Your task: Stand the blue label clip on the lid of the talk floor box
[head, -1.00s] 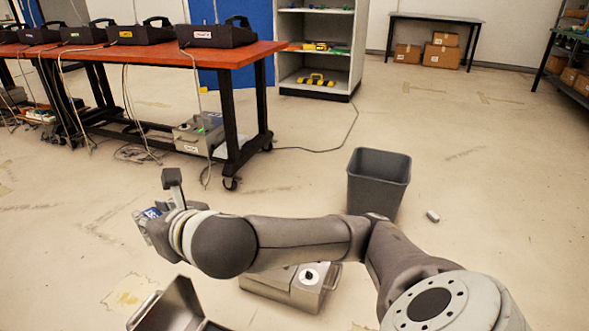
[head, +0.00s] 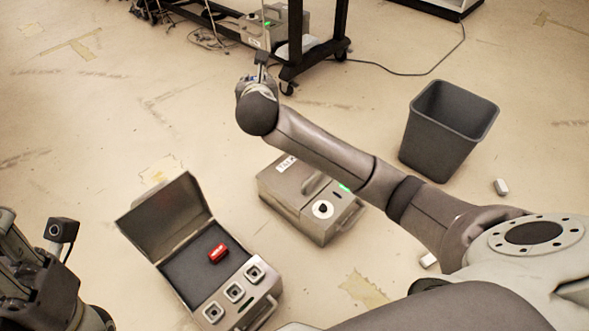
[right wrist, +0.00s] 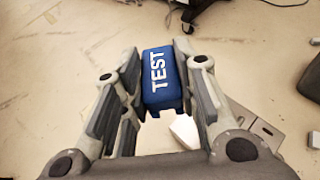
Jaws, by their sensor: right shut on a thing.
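My right gripper (head: 262,75) is shut on the blue label clip (right wrist: 160,80), which shows white letters TEST in the right wrist view. In the head view the clip is mostly hidden by my wrist. A closed grey floor box (head: 290,200) with a handle, a white round dial and a green light stands on the floor below my right forearm. Its small label (head: 286,163) is hard to read. Another grey box (head: 262,38) stands by the table legs, its label also unclear. My left gripper (head: 15,255) is at the left edge, partly cut off.
An open grey case (head: 165,215) with a red piece (head: 218,252) inside and several square sockets stands left of the closed box. A dark bin (head: 447,125) stands at the right. A cable crosses the floor behind.

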